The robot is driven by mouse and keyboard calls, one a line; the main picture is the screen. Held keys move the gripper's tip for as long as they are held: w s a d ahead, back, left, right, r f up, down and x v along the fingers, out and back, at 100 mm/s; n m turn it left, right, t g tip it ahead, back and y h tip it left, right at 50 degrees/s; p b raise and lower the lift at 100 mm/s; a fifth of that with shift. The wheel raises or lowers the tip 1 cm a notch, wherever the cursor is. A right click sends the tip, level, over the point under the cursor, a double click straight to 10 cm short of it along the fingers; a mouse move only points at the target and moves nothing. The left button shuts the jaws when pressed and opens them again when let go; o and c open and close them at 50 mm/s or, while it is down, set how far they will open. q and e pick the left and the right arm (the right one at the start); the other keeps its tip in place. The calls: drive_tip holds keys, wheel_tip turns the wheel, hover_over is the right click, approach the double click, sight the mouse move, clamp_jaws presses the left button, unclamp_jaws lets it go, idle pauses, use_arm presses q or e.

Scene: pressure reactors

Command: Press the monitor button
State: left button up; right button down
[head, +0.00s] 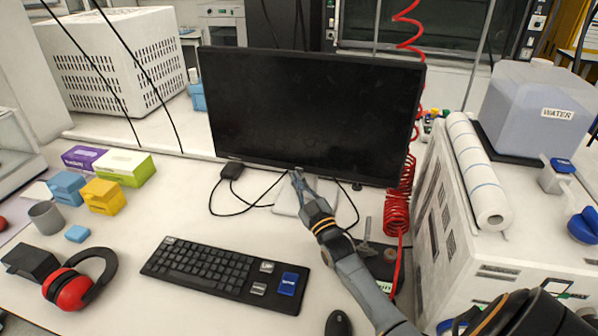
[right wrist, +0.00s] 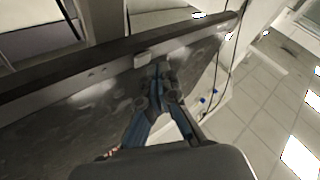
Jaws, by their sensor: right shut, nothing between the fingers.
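The monitor (head: 315,115) stands upright at the back of the white desk, its screen dark. My right gripper (head: 297,174) is shut and empty, with its fingertips at the monitor's lower edge, near the middle. In the right wrist view the closed fingertips (right wrist: 158,72) are close to a small grey block (right wrist: 142,60) on the monitor's edge; I cannot tell whether they touch it. A small dark nub (head: 357,186) shows under the lower edge, right of my gripper. I cannot tell which of these is the button. My left gripper is not in view.
A black keyboard (head: 225,272) and a mouse (head: 338,323) lie in front. A red coiled hose (head: 398,198) hangs right of the monitor, beside a white cabinet (head: 447,215). Red earmuffs (head: 82,280) and small boxes (head: 112,163) are at the left. Cables lie below the monitor.

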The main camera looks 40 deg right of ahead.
drive_tip(key=shift+w+d, duration=0.25)
drive_tip(key=shift+w+d+b, duration=0.2)
drive_tip(key=shift+d+b, duration=0.1)
idle(0.8)
drive_tip(key=shift+s+a, duration=0.1)
drive_tip(key=shift+s+a+p, duration=0.45)
drive_tip(key=shift+a+p, duration=0.05)
drive_tip(key=shift+a, duration=0.05)
drive_tip(key=shift+s+a+p, duration=0.65)
drive_tip(key=shift+s+a, duration=0.1)
drive_tip(key=shift+a, duration=0.25)
drive_tip(key=shift+s+a+p, duration=0.65)
drive_tip(key=shift+s+a, duration=0.1)
drive_tip(key=shift+a, duration=0.2)
